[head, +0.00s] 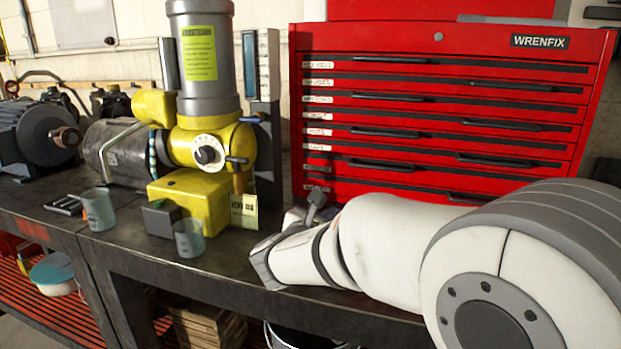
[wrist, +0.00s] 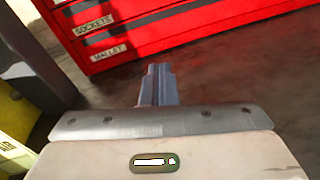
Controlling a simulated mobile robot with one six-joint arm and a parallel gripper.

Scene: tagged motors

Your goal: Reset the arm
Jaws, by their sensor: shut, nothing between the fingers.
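My arm (head: 385,250) reaches in from the right over the dark workbench in the head view, with its white links low in front of the red tool chest. My gripper (wrist: 158,68) shows in the wrist view as grey fingers held together, with nothing between them. It points toward the foot of the chest, over bare bench top. In the head view only a small grey part of my gripper (head: 316,196) shows above the wrist, and the rest is hidden behind the arm. The gripper appears apart from the chest.
The red tool chest (head: 440,65) stands close behind the arm. A yellow and grey machine (head: 200,190) stands left of my wrist. Two cups (head: 98,210) (head: 188,240) and a grey motor (head: 45,135) are farther left on the workbench (head: 130,262).

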